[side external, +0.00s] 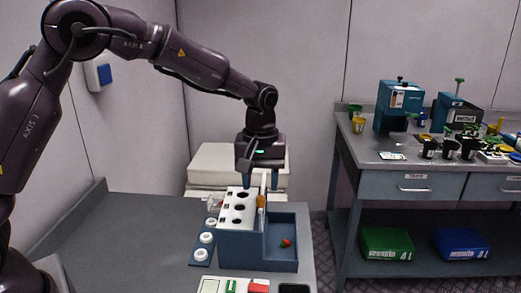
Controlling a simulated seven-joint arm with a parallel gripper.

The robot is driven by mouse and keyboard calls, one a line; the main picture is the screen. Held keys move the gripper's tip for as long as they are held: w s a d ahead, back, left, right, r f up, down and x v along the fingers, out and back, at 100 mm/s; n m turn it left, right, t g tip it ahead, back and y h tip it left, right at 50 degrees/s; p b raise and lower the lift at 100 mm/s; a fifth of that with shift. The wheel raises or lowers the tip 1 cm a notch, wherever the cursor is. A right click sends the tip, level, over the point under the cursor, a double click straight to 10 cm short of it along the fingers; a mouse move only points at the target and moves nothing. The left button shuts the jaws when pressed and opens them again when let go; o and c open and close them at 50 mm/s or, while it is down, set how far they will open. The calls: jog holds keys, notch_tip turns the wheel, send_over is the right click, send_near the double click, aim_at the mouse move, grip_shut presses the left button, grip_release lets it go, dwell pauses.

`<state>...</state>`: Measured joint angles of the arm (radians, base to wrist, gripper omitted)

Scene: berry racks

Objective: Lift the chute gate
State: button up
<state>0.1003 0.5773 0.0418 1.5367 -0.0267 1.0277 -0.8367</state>
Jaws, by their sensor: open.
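A blue rack (237,250) stands on the grey bench, with a white sloped face (239,207) that has several dark holes. An upright orange tab (261,202) stands at the right edge of that face; it may be the chute gate, but I cannot tell for sure. Right of it is an open blue bin (281,262) with a small red berry (286,242) inside. My gripper (259,184) points down just above the rack, fingers apart on either side of the space above the orange tab. Nothing shows between the fingers.
A blue strip (199,256) with white round cups lies left of the rack. A white panel (212,285) with green and red parts is in front. Pale stacked boxes (212,160) stand behind. The bench's left part (110,240) is clear.

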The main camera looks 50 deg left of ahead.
notch_tip(320, 180, up, 9)
jog(key=shift+r, duration=0.2)
dwell(0.5)
jog(key=s+a+r+m+t, duration=0.1)
jog(key=s+m, duration=0.3)
jog(key=s, duration=0.9)
jog(key=s+a+r+m+t, duration=0.2)
jog(key=s+m+t, duration=0.2)
jog(key=s, duration=0.9)
jog(key=shift+r+m+t, duration=0.15)
jog(key=shift+m+t, duration=0.15)
jog(key=shift+m, duration=0.2)
